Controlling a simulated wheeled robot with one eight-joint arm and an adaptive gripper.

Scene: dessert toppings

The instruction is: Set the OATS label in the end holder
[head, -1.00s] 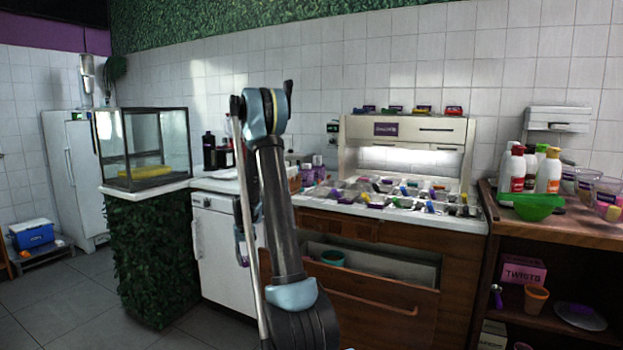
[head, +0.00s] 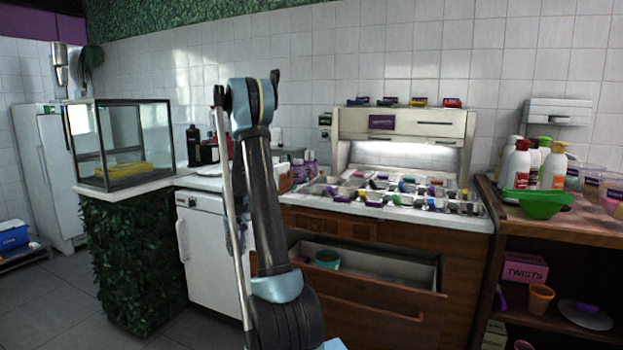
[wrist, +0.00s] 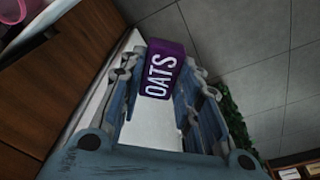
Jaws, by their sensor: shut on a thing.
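The OATS label (wrist: 165,72) is a purple block with white lettering, seen in the wrist view. My gripper (wrist: 168,80) is shut on it, with a finger along each side, and the lettering is tilted in the picture. In the head view my gripper is mostly hidden behind my arm. The topping counter (head: 470,222) holds several small containers with coloured tags. I cannot tell which holder is the end one. Several coloured labels or blocks, including a red one (head: 452,103), sit on top of the cream hood (head: 345,122).
An open drawer (head: 385,302) juts out below the counter, with a teal bowl (head: 327,258) in it. A wooden shelf unit (head: 600,230) with bottles and a green bowl (head: 538,204) stands at right. A glass case (head: 125,140) is at left.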

